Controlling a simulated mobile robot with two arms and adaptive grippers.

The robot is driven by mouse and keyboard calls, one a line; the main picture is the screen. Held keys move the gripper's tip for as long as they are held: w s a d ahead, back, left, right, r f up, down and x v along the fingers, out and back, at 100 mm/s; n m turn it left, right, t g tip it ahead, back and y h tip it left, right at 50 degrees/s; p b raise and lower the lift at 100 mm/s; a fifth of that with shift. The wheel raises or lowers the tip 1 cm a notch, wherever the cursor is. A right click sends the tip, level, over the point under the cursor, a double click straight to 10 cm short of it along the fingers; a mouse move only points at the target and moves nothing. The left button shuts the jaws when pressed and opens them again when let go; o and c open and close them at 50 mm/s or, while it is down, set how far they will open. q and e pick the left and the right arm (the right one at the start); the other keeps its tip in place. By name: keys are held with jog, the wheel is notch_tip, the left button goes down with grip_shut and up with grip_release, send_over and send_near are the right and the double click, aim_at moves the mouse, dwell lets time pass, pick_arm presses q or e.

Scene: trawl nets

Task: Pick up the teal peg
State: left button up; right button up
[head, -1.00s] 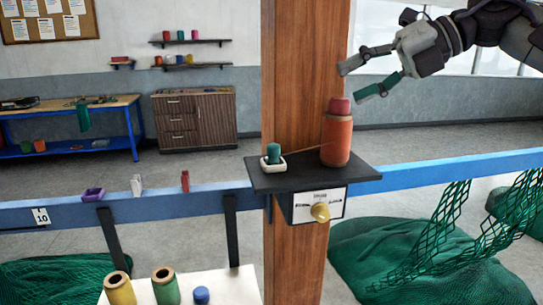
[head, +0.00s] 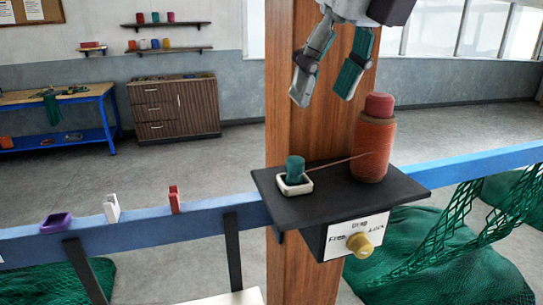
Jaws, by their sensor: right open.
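The teal peg (head: 295,168) stands upright in a small white square holder (head: 295,185) on the left part of the black shelf (head: 330,206) on the wooden post. My right gripper (head: 322,99) is open and empty, fingers pointing down, above the shelf and apart from the peg, a little to its right in the picture. My left gripper is not in view.
An orange spool (head: 373,150) with a red top (head: 379,106) stands on the shelf's right, a thin cord running from it towards the peg. A brass knob (head: 360,245) sits on the panel below. A blue rail (head: 140,225) carries a purple item (head: 56,222) and clips.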

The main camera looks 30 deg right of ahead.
aim_at(297, 159)
jog(key=x, duration=0.8)
jog(key=shift+s+p, duration=0.15)
jog(key=shift+p, duration=0.15)
jog(key=shift+w+f, duration=0.2)
jog(key=shift+p+x, duration=0.65)
jog(key=shift+x, duration=0.1)
jog(key=x, duration=0.2)
jog(key=shift+w+d+f+p, duration=0.1)
jog(key=shift+w+f+p, duration=0.05)
jog(key=shift+f+p, duration=0.15)
jog(key=shift+w+f, duration=0.3)
jog(key=shift+f, duration=0.05)
jog(key=shift+s, duration=0.1)
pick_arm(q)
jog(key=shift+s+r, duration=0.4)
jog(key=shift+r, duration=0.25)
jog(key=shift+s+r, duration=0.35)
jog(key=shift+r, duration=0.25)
pick_arm(e)
jog(key=c, duration=1)
